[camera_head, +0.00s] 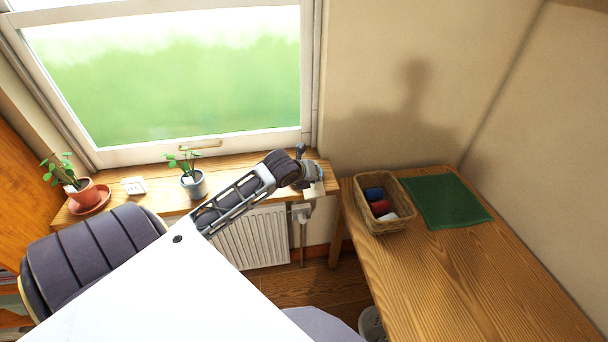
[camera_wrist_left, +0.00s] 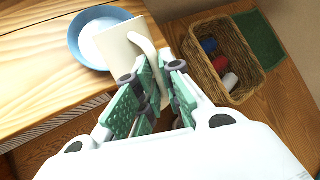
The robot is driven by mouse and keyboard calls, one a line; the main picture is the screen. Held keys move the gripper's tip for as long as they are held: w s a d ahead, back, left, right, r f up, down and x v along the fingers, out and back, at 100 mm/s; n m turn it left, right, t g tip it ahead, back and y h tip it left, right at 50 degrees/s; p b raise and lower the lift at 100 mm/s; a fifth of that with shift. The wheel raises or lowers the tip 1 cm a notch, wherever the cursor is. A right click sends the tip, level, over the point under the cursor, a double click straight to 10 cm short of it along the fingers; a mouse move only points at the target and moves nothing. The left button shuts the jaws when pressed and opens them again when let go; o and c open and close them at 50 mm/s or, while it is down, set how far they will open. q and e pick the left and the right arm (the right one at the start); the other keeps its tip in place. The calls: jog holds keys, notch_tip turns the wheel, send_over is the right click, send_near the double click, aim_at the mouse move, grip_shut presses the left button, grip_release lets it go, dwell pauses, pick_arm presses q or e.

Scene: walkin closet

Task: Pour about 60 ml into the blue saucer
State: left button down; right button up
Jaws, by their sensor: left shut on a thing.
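The blue saucer (camera_wrist_left: 77,39) lies on the wooden window ledge in the left wrist view, with a pale area inside it; I cannot tell whether that is liquid. A cream vessel (camera_wrist_left: 124,42) with a curved handle is in front of the saucer and covers its right part. My left gripper (camera_wrist_left: 151,80) is shut on the vessel's handle. In the head view my left gripper (camera_head: 312,173) is at the right end of the ledge; the saucer is not visible there and the vessel is mostly hidden. No stream shows. My right gripper is not in view.
A terracotta potted plant (camera_head: 83,193) and a grey-blue potted plant (camera_head: 194,186) stand on the window ledge (camera_head: 155,200). A wicker basket (camera_head: 385,226) with rolled items and a green mat (camera_head: 444,201) are on the wooden table (camera_head: 455,275), whose front is clear. A radiator (camera_head: 250,240) is below the ledge.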

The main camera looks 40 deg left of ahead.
pick_arm(q)
jog(key=shift+s+d+f+m+t+y+b, duration=0.2)
jog(key=shift+d+t+y+b, duration=0.15)
jog(key=shift+b, duration=0.2)
jog(key=shift+s+d+f+m+t+y+b, duration=0.15)
jog(key=shift+d+m+t+y+b, duration=0.1)
jog(key=shift+t+y+b, duration=0.25)
jog(key=shift+r, duration=0.15)
jog(key=shift+s+d, duration=0.1)
jog(key=shift+d+f+t+y+b, duration=0.1)
jog(key=shift+f+t+y+b, duration=0.15)
jog(key=shift+b, duration=0.2)
jog(key=shift+s+r, duration=0.1)
jog(key=shift+s+d, duration=0.1)
jog(key=shift+d, duration=0.05)
